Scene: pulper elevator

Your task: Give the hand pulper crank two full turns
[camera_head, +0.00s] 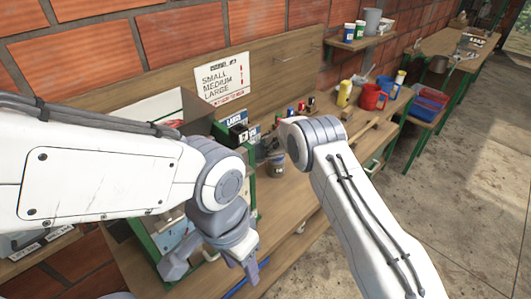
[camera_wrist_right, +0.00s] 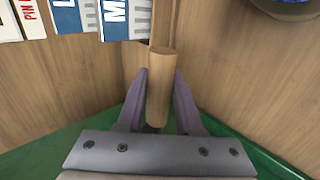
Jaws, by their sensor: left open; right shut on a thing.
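In the right wrist view, my right gripper (camera_wrist_right: 160,100) is shut on an upright round wooden handle (camera_wrist_right: 159,85), which I take to be the crank's grip. Its fingers lie on either side of the handle. The crank arm itself does not show clearly. In the head view my right arm hides this gripper and the handle. My left gripper (camera_head: 212,266) is open and empty, pointing down in front of the bench. A green-framed machine (camera_head: 141,243), probably the pulper, stands behind my left arm, which hides much of it.
A sign reading SMALL MEDIUM LARGE (camera_head: 222,77) is on the back board. Labelled cards (camera_wrist_right: 100,15) stand close beyond the handle. The floor (camera_head: 450,170) at right is clear.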

